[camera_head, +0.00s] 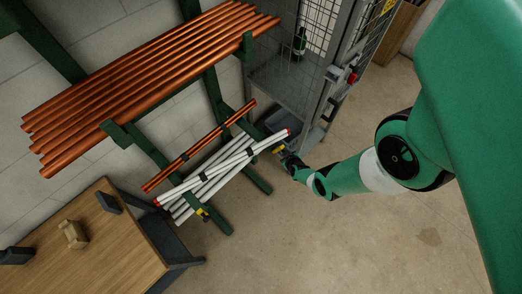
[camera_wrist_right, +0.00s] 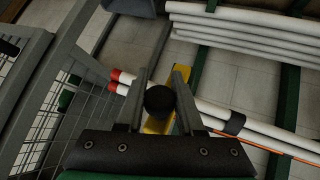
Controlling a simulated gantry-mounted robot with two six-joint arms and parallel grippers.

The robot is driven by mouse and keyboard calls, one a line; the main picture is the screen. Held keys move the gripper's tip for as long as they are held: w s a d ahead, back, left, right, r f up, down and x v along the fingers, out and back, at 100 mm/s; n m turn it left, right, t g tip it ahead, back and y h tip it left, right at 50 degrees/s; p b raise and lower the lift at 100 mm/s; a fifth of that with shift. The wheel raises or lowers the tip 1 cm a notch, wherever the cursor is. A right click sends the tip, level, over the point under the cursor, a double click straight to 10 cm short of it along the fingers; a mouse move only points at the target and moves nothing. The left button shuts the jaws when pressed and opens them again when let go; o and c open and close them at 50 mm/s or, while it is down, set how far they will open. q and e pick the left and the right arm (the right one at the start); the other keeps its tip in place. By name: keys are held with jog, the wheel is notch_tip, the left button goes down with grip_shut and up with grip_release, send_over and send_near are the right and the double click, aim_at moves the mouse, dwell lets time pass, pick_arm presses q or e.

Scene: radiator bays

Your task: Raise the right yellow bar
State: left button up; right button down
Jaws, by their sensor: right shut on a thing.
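The right yellow bar (camera_head: 278,150) is small in the head view, at the right end of the rack's white pipes. In the right wrist view the yellow bar (camera_wrist_right: 182,78) runs up behind a round black knob (camera_wrist_right: 160,101). My right gripper (camera_head: 287,158) reaches the bar from the right. In the right wrist view its two fingers (camera_wrist_right: 159,98) stand on either side of the knob, shut on it. The other yellow bar (camera_head: 203,212) is at the left end of the white pipes (camera_head: 215,172). My left gripper is not in view.
A wire-mesh cage (camera_head: 292,75) stands close beside the right gripper. Copper pipes (camera_head: 150,75) lie on the green rack (camera_head: 215,95) above the white ones. A wooden table (camera_head: 90,245) is at lower left. The floor (camera_head: 330,240) in front is clear.

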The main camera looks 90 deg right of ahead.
jog(key=shift+d+r, duration=0.2)
jog(key=c, duration=0.5)
grip_release()
jog(key=shift+s, duration=0.1)
jog(key=shift+f, duration=0.1)
jog(key=p+v, duration=0.9)
jog(key=v, duration=0.2)
jog(key=shift+a+r, duration=0.25)
